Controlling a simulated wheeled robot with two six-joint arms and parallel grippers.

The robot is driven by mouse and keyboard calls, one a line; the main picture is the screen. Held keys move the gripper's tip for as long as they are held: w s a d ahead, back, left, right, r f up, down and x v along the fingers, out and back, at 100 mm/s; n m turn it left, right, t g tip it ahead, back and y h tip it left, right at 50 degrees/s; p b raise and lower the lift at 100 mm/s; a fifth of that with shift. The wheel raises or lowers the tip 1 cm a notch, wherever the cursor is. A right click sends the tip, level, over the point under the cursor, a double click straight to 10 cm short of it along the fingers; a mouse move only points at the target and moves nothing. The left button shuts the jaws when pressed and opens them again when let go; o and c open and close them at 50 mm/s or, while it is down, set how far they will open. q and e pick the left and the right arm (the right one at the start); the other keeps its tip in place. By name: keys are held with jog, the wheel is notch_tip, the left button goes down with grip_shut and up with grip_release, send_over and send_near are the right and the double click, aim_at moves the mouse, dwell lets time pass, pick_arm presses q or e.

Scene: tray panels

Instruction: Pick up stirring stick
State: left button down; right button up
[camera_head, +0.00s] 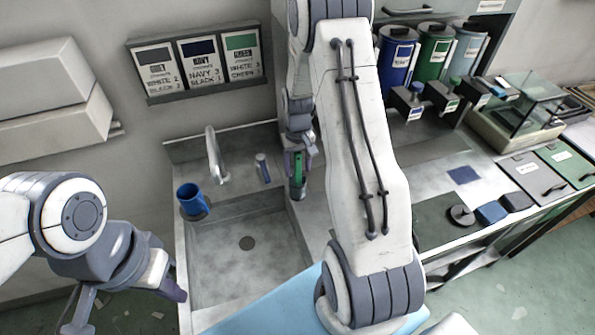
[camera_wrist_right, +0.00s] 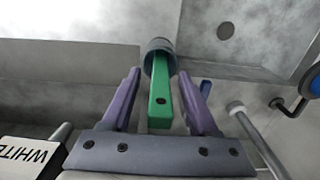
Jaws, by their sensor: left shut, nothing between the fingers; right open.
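The stirring stick, a green bar (camera_head: 299,166), stands upright in a small dark grey holder (camera_head: 298,191) on the counter at the right edge of the sink. In the right wrist view the green stick (camera_wrist_right: 160,97) lies between the two purple fingers of my right gripper (camera_wrist_right: 160,78), with its far end in the round grey holder (camera_wrist_right: 157,46). The fingers are open, with a gap on each side of the stick. In the head view my right gripper (camera_head: 298,155) is around the stick. My left gripper (camera_head: 174,289) is shut and empty, left of the sink.
The sink (camera_head: 225,265) has a tap (camera_head: 215,155) behind it and a blue mug (camera_head: 190,198) on its left rim. Label panels (camera_head: 200,62) hang on the wall. Canisters (camera_head: 434,50) stand at right.

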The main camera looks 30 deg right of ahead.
jog(key=shift+f, duration=0.6)
grip_shut()
jog(key=shift+r, duration=0.1)
